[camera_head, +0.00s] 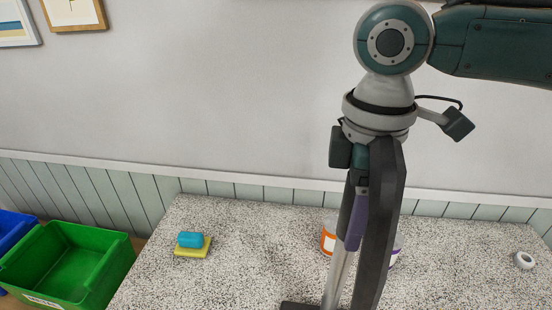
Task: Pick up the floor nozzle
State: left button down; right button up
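My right gripper (362,285) hangs down from the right arm in front of the table, and its long dark fingers run to the lower frame edge. A long slim thing with a purple upper part (356,220) and a silver tube below shows between and along the fingers. A dark flat foot (298,306) shows at its lower end, cut by the frame edge. It looks like the floor nozzle. The fingers overlap it, so I cannot tell whether they touch or grip it. The fingertips are not clear. My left gripper is out of view.
A speckled table (262,250) stands against the wall. A blue block (190,240) lies on a yellow one (188,252). An orange-and-white tub (329,238) and a purple-and-white tub (395,254) are partly hidden by my gripper. A white ring (523,260) lies right. A green bin (118,265) stands left.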

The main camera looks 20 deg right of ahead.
grip_shut()
jog(key=shift+w+r, duration=0.1)
jog(key=shift+r, duration=0.1)
dwell(0.4)
